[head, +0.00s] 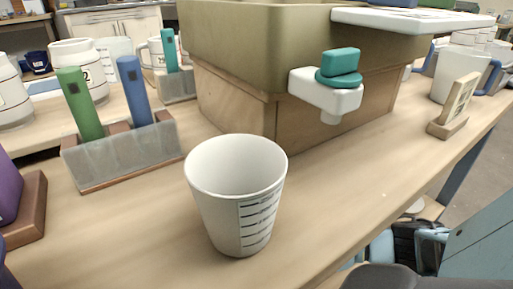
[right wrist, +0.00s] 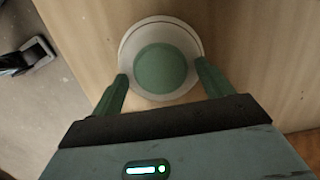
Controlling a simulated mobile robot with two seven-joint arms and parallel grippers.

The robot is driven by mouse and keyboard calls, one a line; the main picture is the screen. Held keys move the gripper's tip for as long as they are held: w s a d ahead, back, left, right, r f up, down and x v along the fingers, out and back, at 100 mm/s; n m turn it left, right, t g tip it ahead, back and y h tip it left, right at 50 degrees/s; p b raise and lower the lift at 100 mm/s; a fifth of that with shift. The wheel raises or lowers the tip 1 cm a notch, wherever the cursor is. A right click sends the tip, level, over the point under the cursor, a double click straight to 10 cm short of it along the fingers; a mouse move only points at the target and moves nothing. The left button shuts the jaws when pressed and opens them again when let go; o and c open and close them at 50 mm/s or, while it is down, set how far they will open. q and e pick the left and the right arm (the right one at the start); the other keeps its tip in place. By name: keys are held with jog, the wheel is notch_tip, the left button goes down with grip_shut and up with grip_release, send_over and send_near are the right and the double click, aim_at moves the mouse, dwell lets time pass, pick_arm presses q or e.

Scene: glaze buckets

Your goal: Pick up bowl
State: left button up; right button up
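In the right wrist view a round white bowl (right wrist: 132,50) with a green inner bottom shows from above over the wooden tabletop. My right gripper (right wrist: 161,68) is open, its two green fingers far apart. The fingertips lie at the left and right sides of the bowl's rim; I cannot tell whether they touch it. I cannot make out this bowl or either gripper in the head view. A tapered white bucket (head: 215,205) with a lined label stands upright there, near the front of the table.
Behind the bucket stands a large olive tub (head: 235,40) on a wooden box (head: 235,100), with a white and teal tap (head: 328,95). At left is a holder (head: 120,155) with green and blue handles. A small sign (head: 455,105) stands right. The table edge runs along the right.

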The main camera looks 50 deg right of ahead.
jog(key=c, duration=1.5)
pick_arm(q)
jog(key=shift+s, duration=0.35)
jog(key=shift+w+r, duration=0.1)
pick_arm(e)
jog(key=shift+r, duration=0.1)
jog(key=shift+r, duration=0.2)
notch_tip(320, 180, up, 3)
jog(key=shift+r+p, duration=0.1)
jog(key=shift+p, duration=0.8)
pick_arm(q)
notch_tip(320, 180, up, 7)
jog(key=w+t+p, duration=0.1)
jog(key=p, duration=0.3)
jog(key=shift+w+p, duration=0.2)
jog(key=shift+p, duration=0.2)
pick_arm(e)
jog(key=shift+s+d+r, duration=0.2)
jog(key=shift+s+d, duration=0.35)
jog(key=shift+s, duration=2.05)
jog(key=shift+s+d+r, duration=0.25)
jog(key=shift+s+d, duration=0.25)
jog(key=shift+s, duration=2.1)
jog(key=shift+s+d+r, duration=0.2)
jog(key=shift+s+d, duration=0.35)
jog(key=shift+s, duration=2.05)
jog(key=shift+s, duration=0.1)
